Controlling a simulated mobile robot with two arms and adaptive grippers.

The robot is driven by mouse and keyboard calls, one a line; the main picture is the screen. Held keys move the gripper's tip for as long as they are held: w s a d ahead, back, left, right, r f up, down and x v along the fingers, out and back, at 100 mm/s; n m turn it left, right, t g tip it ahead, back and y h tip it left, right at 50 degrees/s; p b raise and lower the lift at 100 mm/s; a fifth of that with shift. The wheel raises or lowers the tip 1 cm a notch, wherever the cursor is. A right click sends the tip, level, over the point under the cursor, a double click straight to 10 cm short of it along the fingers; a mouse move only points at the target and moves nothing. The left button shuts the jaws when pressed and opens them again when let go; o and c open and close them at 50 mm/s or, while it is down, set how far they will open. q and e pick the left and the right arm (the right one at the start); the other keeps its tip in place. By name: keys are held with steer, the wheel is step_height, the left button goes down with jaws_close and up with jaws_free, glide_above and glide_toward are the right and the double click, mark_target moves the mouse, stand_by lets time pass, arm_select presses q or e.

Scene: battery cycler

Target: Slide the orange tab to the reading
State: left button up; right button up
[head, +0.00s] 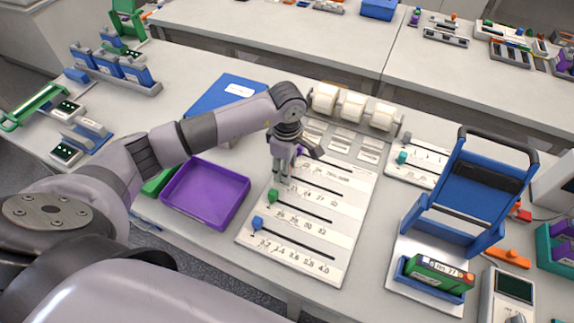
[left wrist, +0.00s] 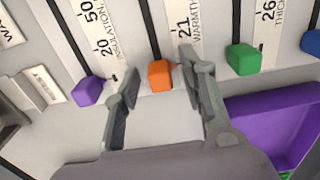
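The orange tab (left wrist: 160,75) sits at the near end of its dark slot in the left wrist view, beside a strip marked "21" and "WARMTH". My left gripper (left wrist: 161,88) is open, with a finger on each side of the tab and a visible gap to each. In the head view the left gripper (head: 283,180) hangs over the left side of the white slider board (head: 330,240) and hides the orange tab. The board's green tab (head: 273,195) and blue tab (head: 257,223) stand at the left ends of their slots. A purple tab (left wrist: 88,92) is the other neighbour. My right gripper is not in view.
A purple tray (head: 205,192) lies left of the board. Paper rolls (head: 353,105) stand behind it. At right are a blue frame (head: 460,190), a green battery-like block (head: 438,275) in a cradle, and a grey meter (head: 508,297) whose display is unreadable.

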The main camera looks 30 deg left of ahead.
arm_select(q)
steer(key=shift+c, duration=0.2)
jaws_close()
stand_by(0.6)
